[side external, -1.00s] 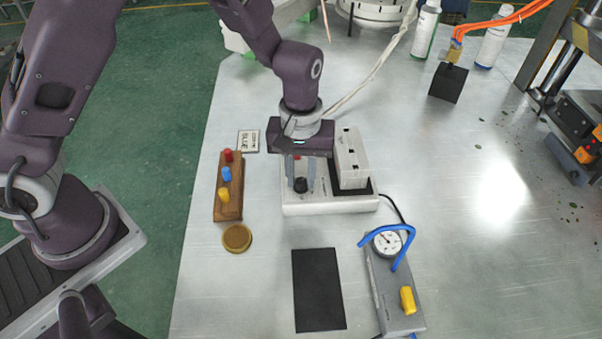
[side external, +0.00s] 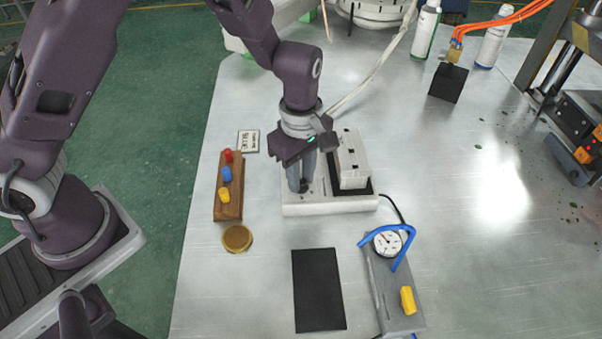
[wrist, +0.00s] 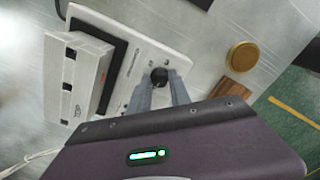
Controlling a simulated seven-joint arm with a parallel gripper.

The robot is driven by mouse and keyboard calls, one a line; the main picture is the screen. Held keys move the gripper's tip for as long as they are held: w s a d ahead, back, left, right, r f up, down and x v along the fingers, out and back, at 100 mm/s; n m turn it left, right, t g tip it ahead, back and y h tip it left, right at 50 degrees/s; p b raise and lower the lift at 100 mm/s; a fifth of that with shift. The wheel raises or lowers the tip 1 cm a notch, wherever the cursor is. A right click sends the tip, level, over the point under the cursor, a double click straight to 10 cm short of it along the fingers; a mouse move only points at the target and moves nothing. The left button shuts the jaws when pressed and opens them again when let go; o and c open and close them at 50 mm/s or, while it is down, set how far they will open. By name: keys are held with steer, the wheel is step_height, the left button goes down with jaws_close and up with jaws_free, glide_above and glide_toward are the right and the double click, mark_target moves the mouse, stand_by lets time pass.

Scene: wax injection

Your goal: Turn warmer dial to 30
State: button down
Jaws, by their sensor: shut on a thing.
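The warmer (side external: 335,205) is a white base with a white block (side external: 350,158) on a black pad at its right. Its black dial (wrist: 159,76) sits on the panel beside the block in the wrist view. My gripper (side external: 301,186) points down over the left part of the warmer. Its two grey fingers are shut on the dial, which they mostly hide in the side view. In the wrist view the fingers (wrist: 161,88) reach to the dial from below. The dial's scale is too small to read.
A wooden rack (side external: 229,205) with red, blue and yellow pegs stands left of the warmer, near a round gold disc (side external: 237,238). A black mat (side external: 318,290) and a gauge unit (side external: 393,290) with a blue hose lie in front. The table at right is mostly clear.

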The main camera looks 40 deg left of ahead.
steer(key=shift+n, duration=0.7)
steer(key=c, duration=1.2)
jaws_free()
step_height(320, 180, up, 7)
steer(key=shift+r, duration=0.2)
steer(key=s+a+r+m+t+h, duration=0.1)
steer(key=s+a+r+m, duration=0.2)
steer(key=s+r+m, duration=0.3)
steer(key=s+a+r+m+t+h, duration=0.1)
steer(key=s+a+r+m, duration=0.25)
steer(key=r, duration=0.45)
steer(key=s+a+m+t, duration=0.1)
steer(key=s+m, duration=0.2)
steer(key=s+a+r+m+t+y, duration=0.1)
steer(key=s+a+m, duration=0.1)
steer(key=s, duration=0.2)
steer(key=s+a+m+t+y, duration=0.1)
steer(key=s+m, duration=0.2)
steer(key=s, duration=0.1)
steer(key=shift+a+r+m+t, duration=0.15)
steer(key=shift+r+m+t, duration=0.1)
steer(key=shift+m+t, duration=0.1)
